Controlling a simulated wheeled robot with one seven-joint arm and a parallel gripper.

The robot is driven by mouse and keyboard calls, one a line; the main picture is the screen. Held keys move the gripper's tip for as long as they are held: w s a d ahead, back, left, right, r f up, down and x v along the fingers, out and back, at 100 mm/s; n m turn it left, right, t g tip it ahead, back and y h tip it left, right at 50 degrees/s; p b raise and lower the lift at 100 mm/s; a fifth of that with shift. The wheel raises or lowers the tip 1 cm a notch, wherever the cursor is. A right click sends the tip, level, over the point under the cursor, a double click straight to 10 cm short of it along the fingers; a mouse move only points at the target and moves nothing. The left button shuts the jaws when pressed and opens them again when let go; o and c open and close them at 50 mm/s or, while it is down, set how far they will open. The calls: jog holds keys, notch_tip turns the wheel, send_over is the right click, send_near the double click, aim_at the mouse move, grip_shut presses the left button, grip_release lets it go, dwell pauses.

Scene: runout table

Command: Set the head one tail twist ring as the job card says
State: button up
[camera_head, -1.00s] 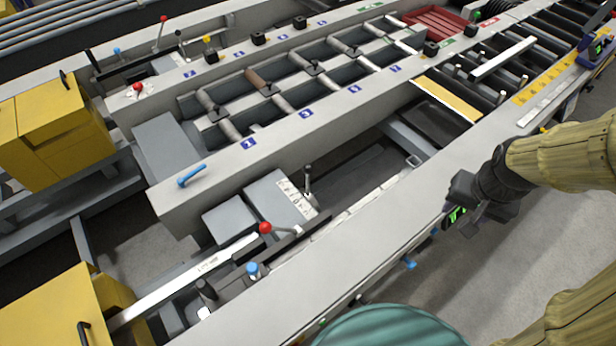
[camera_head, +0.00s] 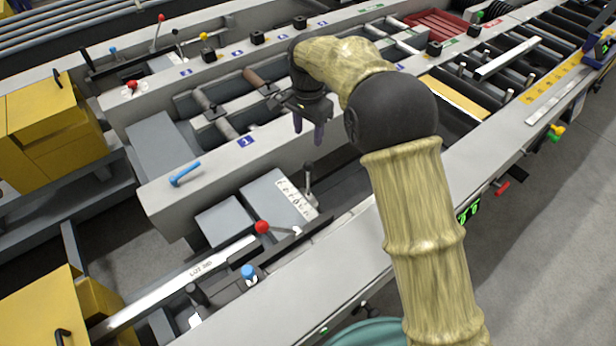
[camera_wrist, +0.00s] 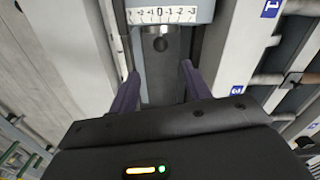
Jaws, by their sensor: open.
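My gripper (camera_head: 308,130) points down with its fingers apart and empty, above the trough between the two long pale beams. Below it stands a short lever with a black knob (camera_head: 308,168), beside a white scale plate (camera_head: 296,196). In the wrist view the black knob (camera_wrist: 160,44) shows beyond and between my fingertips (camera_wrist: 158,74), apart from them. The scale (camera_wrist: 160,15) there has marks on both sides of 0, with the knob under about 0. I cannot tell which part is the twist ring, and no job card can be made out.
A red-knobbed lever (camera_head: 262,227) and a blue knob (camera_head: 248,271) stand at the front. A blue handle (camera_head: 185,174) lies on the near beam. Rollers with numbered blue plates (camera_head: 246,142) lie behind. Yellow boxes (camera_head: 50,120) stand at left.

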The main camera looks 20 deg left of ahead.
dwell(0.3)
jog(key=p, duration=0.1)
send_over(308, 192)
notch_tip(308, 192, down, 17)
jog(key=shift+w+a+f, duration=0.1)
jog(key=shift+w+f, duration=0.05)
jog(key=shift+w, duration=0.15)
dwell(0.3)
grip_shut()
